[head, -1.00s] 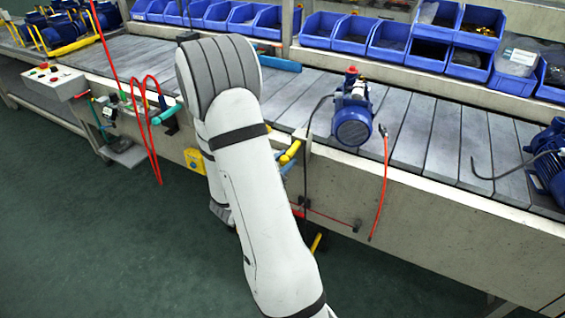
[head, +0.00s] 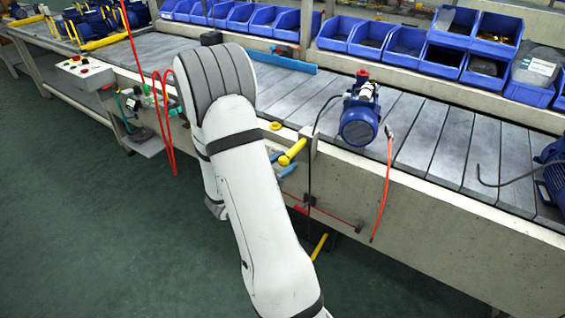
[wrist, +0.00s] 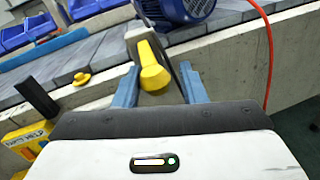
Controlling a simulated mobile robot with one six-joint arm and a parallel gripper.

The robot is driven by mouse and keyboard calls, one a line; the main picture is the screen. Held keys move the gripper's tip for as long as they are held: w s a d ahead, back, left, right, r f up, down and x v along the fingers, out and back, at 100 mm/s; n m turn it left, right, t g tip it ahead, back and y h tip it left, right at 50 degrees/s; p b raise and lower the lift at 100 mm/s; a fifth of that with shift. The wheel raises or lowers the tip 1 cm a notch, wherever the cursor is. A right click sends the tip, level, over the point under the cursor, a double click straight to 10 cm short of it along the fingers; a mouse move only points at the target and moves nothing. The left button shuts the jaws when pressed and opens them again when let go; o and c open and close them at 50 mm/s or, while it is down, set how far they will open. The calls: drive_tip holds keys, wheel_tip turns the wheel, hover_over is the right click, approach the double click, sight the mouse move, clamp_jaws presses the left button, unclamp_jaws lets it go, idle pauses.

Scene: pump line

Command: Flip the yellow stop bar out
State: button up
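A short yellow bar (head: 292,152) sits at a grey bracket on the front edge of the conveyor, below the blue pump. In the wrist view the yellow bar (wrist: 153,68) points toward me, with its thick end between and just beyond my fingertips. My gripper (wrist: 160,82) is open, its two blue fingers on either side of the bar with gaps showing. Whether either finger touches it I cannot tell. In the head view my white arm hides most of the gripper; blue finger parts (head: 285,167) show just beneath the bar.
A blue pump (head: 359,122) stands on the slatted conveyor just behind the bar. A red hose (head: 383,190) hangs over the front edge to the right. A yellow knob (wrist: 82,78) and a yellow signed box (wrist: 25,138) are to the left.

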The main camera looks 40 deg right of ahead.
drive_tip(key=shift+o, duration=1.1)
drive_tip(key=shift+w, duration=0.1)
drive_tip(key=shift+a, duration=0.15)
drive_tip(key=a, duration=0.7)
drive_tip(key=shift+s+a, duration=0.3)
drive_tip(key=shift+s, duration=0.1)
